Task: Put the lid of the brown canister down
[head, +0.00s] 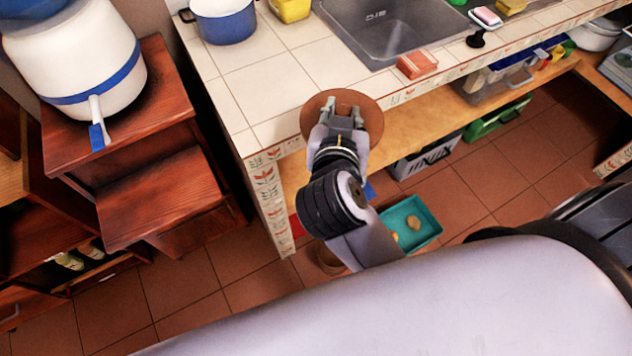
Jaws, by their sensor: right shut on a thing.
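The brown round lid (368,107) is at the front edge of the tiled counter, seen from above as a flat disc. My right gripper (343,113) is shut on it and covers its near and middle part. I cannot tell whether the lid touches the counter or is held just above it. A brown rounded thing (329,262) shows partly below my right arm; most of it is hidden, and I cannot tell whether it is the canister. My left gripper is not in view.
The white tiled counter (262,87) has bare room left of the lid. A blue pot (224,22), a sink (385,25) and an orange-red block (417,65) are on it. A teal tray (428,235) with yellowish pieces is below. Wooden steps (160,195) stand left.

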